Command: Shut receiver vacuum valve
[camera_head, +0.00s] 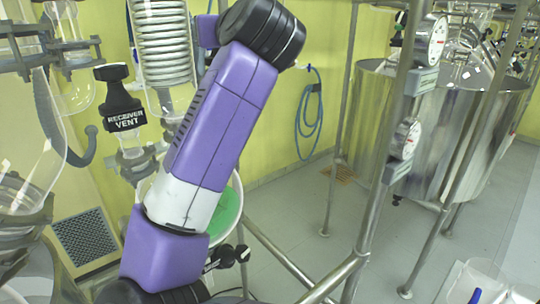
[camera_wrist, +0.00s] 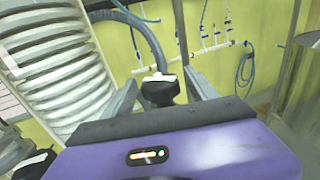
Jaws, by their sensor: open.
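My gripper (camera_wrist: 161,84) is open in the wrist view, its two grey fingers spread to either side. A black valve knob (camera_wrist: 160,93) with a white label edge on top shows between the fingers; its label is unreadable and I cannot tell whether the fingers touch it. I cannot confirm that it is the receiver vacuum valve. In the head view a black knob (camera_head: 124,104) marked "RECEIVER VENT" stands left of my purple arm. My gripper cannot be made out in the head view. No knob labelled receiver vacuum is readable.
A white coil condenser (camera_head: 164,42) stands beside the vent knob; coils (camera_wrist: 50,65) fill the wrist view's left. A grey hose (camera_wrist: 146,35) rises behind the knob. Steel frame posts (camera_head: 385,150) and a large steel vessel (camera_head: 440,125) stand right.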

